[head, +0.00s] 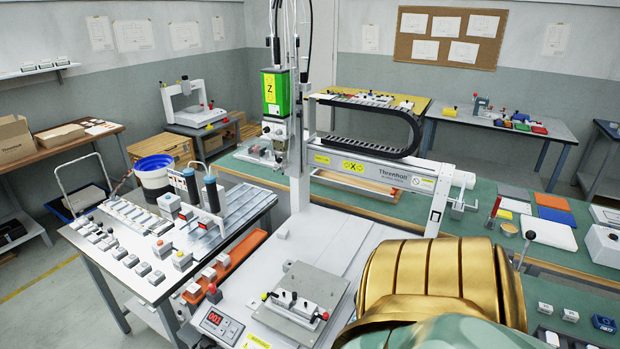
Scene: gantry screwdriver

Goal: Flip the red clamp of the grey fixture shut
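The grey fixture (306,291) is a flat plate on the white bed of the gantry machine, low in the middle of the head view. Small clamps and pale parts sit on its front half. A red knob (325,316) marks the red clamp at the front right corner of the fixture. A large gold link of my arm fills the lower right, close to the fixture's right side. Neither of my grippers is in view.
A gantry column with a green Z unit (275,93) and a crossbeam (375,170) stand behind the fixture. An orange rail (228,266) and a side table (95,262) with several small blocks lie further left.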

